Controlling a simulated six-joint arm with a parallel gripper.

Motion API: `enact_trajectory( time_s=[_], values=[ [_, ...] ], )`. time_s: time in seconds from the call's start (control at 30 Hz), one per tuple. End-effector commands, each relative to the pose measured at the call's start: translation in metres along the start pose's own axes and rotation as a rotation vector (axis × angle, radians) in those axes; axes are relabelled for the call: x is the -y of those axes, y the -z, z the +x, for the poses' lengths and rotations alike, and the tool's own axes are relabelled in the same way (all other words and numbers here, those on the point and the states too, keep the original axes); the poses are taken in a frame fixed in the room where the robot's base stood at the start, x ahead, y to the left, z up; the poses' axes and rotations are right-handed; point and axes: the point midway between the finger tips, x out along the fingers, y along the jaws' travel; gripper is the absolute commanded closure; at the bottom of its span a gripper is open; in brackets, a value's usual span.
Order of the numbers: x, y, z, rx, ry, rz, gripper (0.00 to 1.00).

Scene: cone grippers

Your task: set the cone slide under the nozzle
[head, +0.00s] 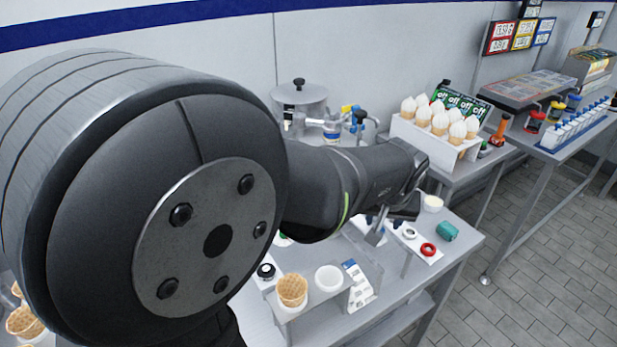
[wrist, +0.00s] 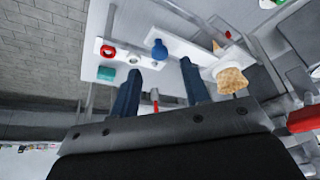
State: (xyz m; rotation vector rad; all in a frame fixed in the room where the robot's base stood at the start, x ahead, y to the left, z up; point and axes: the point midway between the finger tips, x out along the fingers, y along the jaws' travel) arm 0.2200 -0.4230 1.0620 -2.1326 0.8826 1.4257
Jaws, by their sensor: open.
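A waffle cone (head: 292,290) stands upright in a white holder at the front of the workbench in the head view, beside an empty white round cup (head: 328,278). I cannot tell for sure which part is the cone slide. A waffle cone (wrist: 230,82) also shows at the right of the wrist view. A metal tank with a tap-like fitting (head: 333,128) stands at the back; I cannot make out the nozzle, and my arm hides part of that area. My gripper (wrist: 160,66) is open and empty, with its two blue fingers apart above the bench. The cone is right of the fingers there.
A white plate bears a red ring (head: 428,249) and a pale ring (head: 409,233). A teal block (head: 447,232) and a small cup (head: 433,203) sit near it. A white rack of filled cones (head: 438,130) stands behind. My arm covers the left of the head view.

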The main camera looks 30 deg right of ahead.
Motion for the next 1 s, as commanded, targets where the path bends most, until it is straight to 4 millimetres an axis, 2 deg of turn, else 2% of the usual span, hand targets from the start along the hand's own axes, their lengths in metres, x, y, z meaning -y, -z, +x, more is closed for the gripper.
enact_trajectory(
  time_s=[0.1, 0.3, 0.67, 0.9, 1.0],
  values=[
    [0.001, 0.0, 0.02, 0.003, 0.001, -0.001, 0.58],
    [0.0, 0.0, 0.037, 0.0, 0.001, -0.001, 0.58],
    [0.0, 0.0, 0.042, -0.001, 0.0, 0.0, 0.58],
    [0.0, 0.0, 0.041, -0.001, 0.0, 0.0, 1.0],
    [0.0, 0.0, 0.041, -0.001, 0.0, 0.0, 1.0]
  ],
)
